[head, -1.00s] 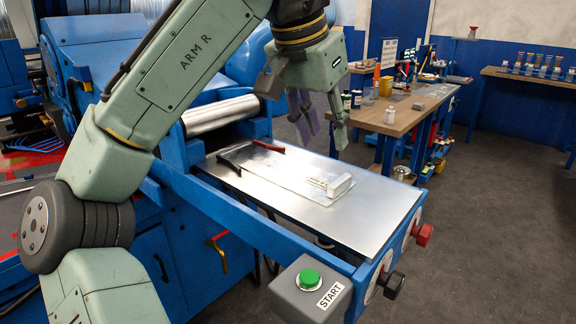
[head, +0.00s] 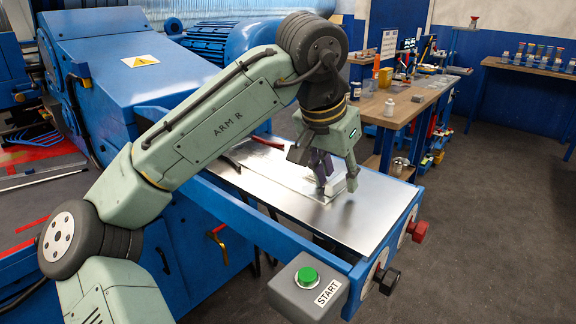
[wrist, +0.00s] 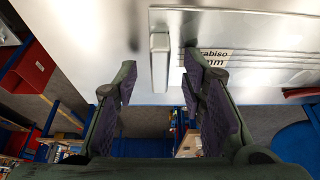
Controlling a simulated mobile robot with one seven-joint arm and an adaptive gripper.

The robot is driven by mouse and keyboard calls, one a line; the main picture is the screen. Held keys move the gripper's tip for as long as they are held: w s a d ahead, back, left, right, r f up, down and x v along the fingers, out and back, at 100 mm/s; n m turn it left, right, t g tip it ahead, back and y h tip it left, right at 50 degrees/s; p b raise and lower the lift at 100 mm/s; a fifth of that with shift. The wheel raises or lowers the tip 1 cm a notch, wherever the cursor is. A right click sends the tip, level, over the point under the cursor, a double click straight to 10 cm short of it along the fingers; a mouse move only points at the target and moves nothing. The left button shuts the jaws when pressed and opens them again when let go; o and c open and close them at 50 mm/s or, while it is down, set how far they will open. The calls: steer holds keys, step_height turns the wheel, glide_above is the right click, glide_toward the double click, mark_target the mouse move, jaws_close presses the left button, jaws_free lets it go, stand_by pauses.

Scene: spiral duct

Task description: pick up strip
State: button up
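My gripper (wrist: 158,75) is open and empty, one finger on each side of the bar as seen from the wrist; whether the fingers touch anything I cannot tell. In the head view my gripper (head: 338,187) points down, low over the table's right half. The strip (head: 285,175) shows left of it there; the gripper partly hides the bar.
A red-handled tool (head: 267,142) and a dark tool (head: 230,164) lie toward the table's machine end. A grey START box (head: 308,290) with a green button stands at the front. Red (head: 418,231) and black (head: 390,281) knobs jut from the table's right end.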

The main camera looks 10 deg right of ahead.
jaws_close()
stand_by(0.3)
stand_by(0.3)
